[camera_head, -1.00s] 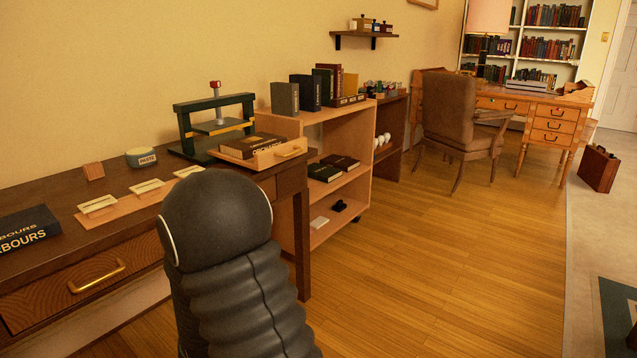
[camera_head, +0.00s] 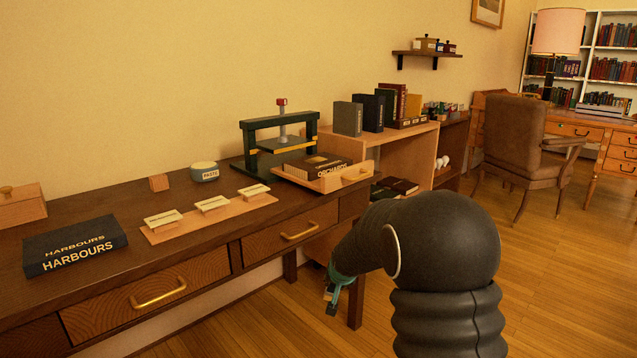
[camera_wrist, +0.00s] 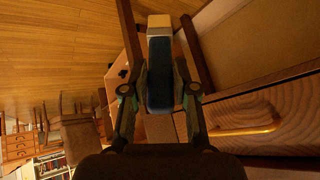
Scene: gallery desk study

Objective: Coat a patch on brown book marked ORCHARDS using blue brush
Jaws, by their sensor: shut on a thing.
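The brown book marked ORCHARDS (camera_head: 327,169) lies in a light wooden tray (camera_head: 342,181) by the green press on the dark desk. My gripper (camera_head: 337,288) hangs low in front of the desk, left of my dark arm, well below and apart from the book. In the wrist view my gripper (camera_wrist: 159,92) is shut on the blue brush (camera_wrist: 160,75), whose pale end (camera_wrist: 159,21) points away from the wrist. In the head view the brush is small and mostly hard to make out.
A paste tub (camera_head: 204,173), a wooden strip with pale pieces (camera_head: 211,213) and a dark HARBOURS book (camera_head: 75,247) are on the desk (camera_head: 130,200). The green press (camera_head: 282,140) stands behind the tray. Drawer handles (camera_head: 158,293) jut from the desk front. Open floor lies to the right.

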